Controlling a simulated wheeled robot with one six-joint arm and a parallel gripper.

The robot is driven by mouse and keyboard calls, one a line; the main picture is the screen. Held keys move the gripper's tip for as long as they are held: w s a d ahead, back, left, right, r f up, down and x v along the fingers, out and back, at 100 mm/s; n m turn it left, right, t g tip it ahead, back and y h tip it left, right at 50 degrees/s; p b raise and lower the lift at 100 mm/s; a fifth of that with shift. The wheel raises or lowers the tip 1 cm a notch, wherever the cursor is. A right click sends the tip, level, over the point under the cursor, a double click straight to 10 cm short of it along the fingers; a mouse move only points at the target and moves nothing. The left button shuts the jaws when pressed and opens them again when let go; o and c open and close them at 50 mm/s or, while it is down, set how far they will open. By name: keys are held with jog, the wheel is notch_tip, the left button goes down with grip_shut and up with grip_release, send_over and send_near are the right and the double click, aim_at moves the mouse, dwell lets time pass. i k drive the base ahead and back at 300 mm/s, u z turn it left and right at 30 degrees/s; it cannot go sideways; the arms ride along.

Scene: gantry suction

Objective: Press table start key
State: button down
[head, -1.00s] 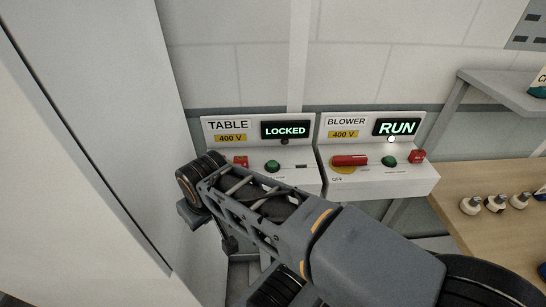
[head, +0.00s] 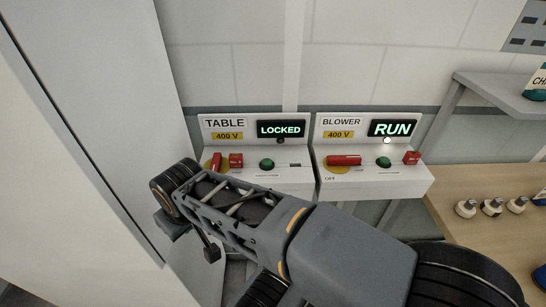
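The TABLE control box (head: 254,140) stands against the wall, with a 400 V label and a lit display (head: 281,129) reading LOCKED. On its sloped front are a green round key (head: 267,165), a red square key (head: 236,160) and a red switch handle (head: 216,161), tilted nearly upright on a yellow plate. My arm crosses in front of the box's lower part. What seems to be my gripper (head: 190,238) is at the arm's far left end, below and left of the keys and apart from them. Its fingertips cannot be made out.
The BLOWER box (head: 372,182) stands just right; its display reads RUN. It has a red handle (head: 344,161) lying level, a green key (head: 384,162) and a red key (head: 411,158). A pale cabinet panel (head: 80,150) is close on the left. A wooden bench (head: 480,185) is on the right.

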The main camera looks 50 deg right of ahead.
aim_at(266, 163)
jog(key=k, duration=0.65)
jog(key=z, duration=0.85)
jog(key=i, duration=0.5)
jog(key=u, duration=0.1)
